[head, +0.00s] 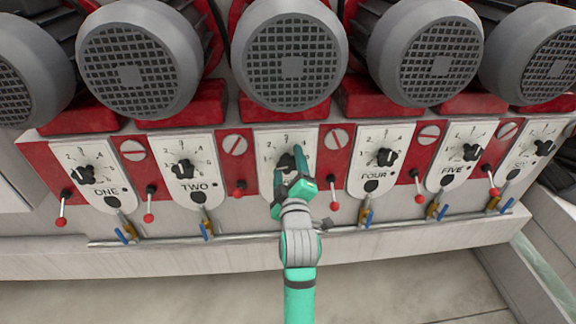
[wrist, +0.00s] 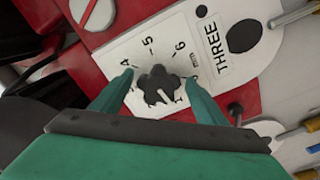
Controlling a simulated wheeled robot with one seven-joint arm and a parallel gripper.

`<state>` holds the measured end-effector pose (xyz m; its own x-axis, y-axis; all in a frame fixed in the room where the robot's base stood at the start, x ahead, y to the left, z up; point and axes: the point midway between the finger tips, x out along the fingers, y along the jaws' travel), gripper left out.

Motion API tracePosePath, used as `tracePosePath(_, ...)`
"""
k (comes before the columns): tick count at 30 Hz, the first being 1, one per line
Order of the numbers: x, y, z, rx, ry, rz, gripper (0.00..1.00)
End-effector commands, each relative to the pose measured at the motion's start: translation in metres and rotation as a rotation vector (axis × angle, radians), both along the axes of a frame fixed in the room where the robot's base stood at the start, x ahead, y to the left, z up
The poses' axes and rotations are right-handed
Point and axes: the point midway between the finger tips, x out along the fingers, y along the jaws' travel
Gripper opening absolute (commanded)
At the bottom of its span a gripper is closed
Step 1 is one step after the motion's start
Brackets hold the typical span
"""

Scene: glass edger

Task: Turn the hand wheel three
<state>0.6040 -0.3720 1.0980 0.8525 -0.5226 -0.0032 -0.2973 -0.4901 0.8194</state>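Hand wheel three is a black lobed knob (wrist: 158,87) on a white dial plate (wrist: 215,28) marked THREE, with the numbers 4, 5 and 6 readable in the wrist view. A pale pointer mark shows on the knob's face. My gripper (wrist: 158,79) has its two green fingers apart, one on each side of the knob. A narrow gap shows by the left finger; whether the right finger touches cannot be told. In the head view my gripper (head: 289,160) reaches up to the middle dial and partly covers the knob and plate (head: 267,138).
Similar dials marked ONE (head: 85,177), TWO (head: 184,168), FOUR (head: 385,157) and FIVE (head: 470,152) stand either side. Small red-ended levers (head: 149,217) and blue-handled valves (head: 206,230) stick out between and below them. Large grey motors (head: 287,55) overhang above.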

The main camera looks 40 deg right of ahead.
Motion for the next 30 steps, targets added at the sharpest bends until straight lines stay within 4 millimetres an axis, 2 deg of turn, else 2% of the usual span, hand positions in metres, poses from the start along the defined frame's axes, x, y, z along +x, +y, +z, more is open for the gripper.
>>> tracePosePath(7, -0.001, 0.001, 0.001, -0.001, -0.002, 0.000, 0.67)
tracePosePath(11, -0.010, 0.007, 0.000, 0.000, -0.002, 0.000, 0.67)
tracePosePath(22, -0.068, 0.040, 0.000, 0.000, 0.000, -0.003, 0.67)
tracePosePath(30, -0.091, 0.054, 0.001, -0.001, -0.001, -0.003, 0.67)
